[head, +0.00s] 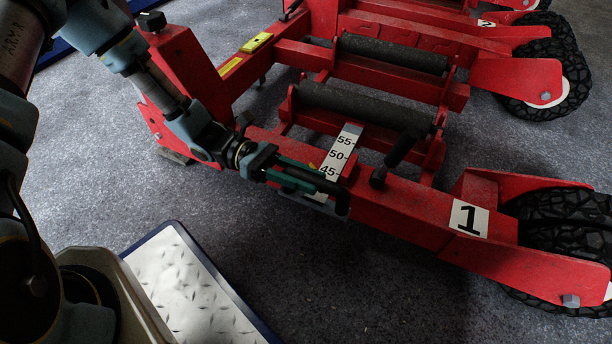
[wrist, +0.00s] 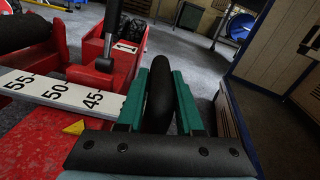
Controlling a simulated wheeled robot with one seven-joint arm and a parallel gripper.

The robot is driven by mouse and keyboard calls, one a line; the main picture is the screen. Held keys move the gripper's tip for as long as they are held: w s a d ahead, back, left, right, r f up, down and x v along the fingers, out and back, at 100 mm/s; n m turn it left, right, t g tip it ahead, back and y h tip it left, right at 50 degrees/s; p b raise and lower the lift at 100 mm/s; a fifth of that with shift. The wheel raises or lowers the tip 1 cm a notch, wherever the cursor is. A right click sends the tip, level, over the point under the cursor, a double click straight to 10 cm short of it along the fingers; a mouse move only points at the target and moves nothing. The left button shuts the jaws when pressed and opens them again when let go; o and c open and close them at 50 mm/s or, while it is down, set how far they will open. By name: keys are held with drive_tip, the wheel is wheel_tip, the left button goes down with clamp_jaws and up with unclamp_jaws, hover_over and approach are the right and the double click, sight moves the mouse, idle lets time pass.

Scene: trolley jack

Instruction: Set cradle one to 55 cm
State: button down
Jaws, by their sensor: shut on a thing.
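Cradle one is a red steel frame (head: 400,205) with a white "1" plate (head: 468,218), which also shows in the wrist view (wrist: 127,47). Its white scale (head: 338,160) reads 55, 50, 45 and crosses the red beam; in the wrist view the scale (wrist: 62,92) has a yellow triangle (wrist: 75,127) beside it, near 45. The exact reading is unclear. My gripper (head: 308,180) has green fingers and is shut on a black bent handle (wrist: 160,95) at the cradle's near side. A separate black lever (head: 398,152) stands on the beam; it also shows in the wrist view (wrist: 112,30).
Black rollers (head: 360,107) span the frame. A second cradle with a "2" plate (head: 487,23) lies behind. Black tyres (head: 565,235) stand at the right. A cabinet (wrist: 285,60) stands right in the wrist view.

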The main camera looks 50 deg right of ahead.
drive_tip(key=shift+a, duration=0.1)
idle(0.8)
drive_tip(key=shift+s+a+r+p, duration=0.1)
drive_tip(key=shift+a+r+p, duration=0.15)
drive_tip(key=shift+p, duration=0.3)
drive_tip(key=s+a+p, duration=0.3)
drive_tip(key=a+p, duration=0.3)
drive_tip(key=a, duration=0.3)
drive_tip(key=shift+a+f, duration=0.25)
drive_tip(key=shift+f, duration=0.05)
drive_tip(key=shift+s, duration=0.1)
drive_tip(key=c, duration=0.6)
unclamp_jaws()
drive_tip(key=shift+d, duration=0.1)
drive_tip(key=p+v, duration=0.3)
drive_tip(key=v, duration=0.8)
drive_tip(key=shift+s+r, duration=0.1)
